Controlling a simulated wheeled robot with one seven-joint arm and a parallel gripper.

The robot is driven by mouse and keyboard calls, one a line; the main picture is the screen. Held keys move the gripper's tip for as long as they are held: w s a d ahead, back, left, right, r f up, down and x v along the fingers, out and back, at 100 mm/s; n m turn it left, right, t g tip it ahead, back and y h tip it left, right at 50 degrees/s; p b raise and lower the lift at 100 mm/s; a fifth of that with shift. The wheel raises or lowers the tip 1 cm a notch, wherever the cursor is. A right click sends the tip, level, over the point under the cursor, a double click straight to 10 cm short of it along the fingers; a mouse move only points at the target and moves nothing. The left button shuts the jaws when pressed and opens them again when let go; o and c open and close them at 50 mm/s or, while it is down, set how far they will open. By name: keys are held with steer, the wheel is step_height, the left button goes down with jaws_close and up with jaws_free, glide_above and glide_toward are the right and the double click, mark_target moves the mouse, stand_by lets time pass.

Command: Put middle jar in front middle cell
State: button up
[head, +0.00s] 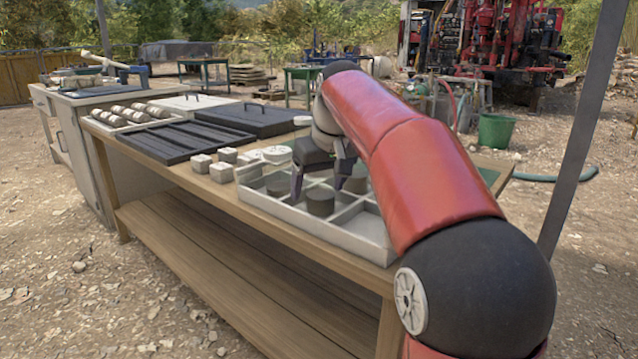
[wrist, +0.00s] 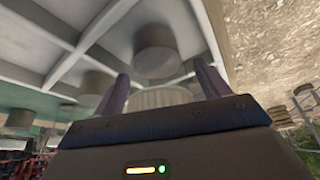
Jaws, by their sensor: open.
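A pale divided tray (head: 318,230) stands at the right end of the wooden table. A dark grey jar (head: 320,201) stands upright in one of its cells, below my gripper. My gripper (head: 322,184) is open over the tray, fingers pointing down. In the wrist view, a pale ribbed round thing (wrist: 160,97) shows between the fingers, partly hidden by the gripper body. Two grey jars (wrist: 156,50) (wrist: 97,82) stand beyond the fingers.
Several pale blocks (head: 222,172) and a white round piece (head: 277,154) lie left of the tray. Dark slotted trays (head: 185,140), a dark lidded case (head: 235,118) and a rack of core samples (head: 130,114) are farther left. The lower shelf (head: 220,260) is bare.

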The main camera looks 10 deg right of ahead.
steer(key=shift+r, duration=0.25)
steer(key=p+v, duration=0.3)
steer(key=v, duration=0.8)
steer(key=shift+s+r+p, duration=0.25)
steer(key=shift+r+p, duration=0.05)
steer(key=shift+r, duration=0.05)
steer(key=shift+s+d, duration=0.1)
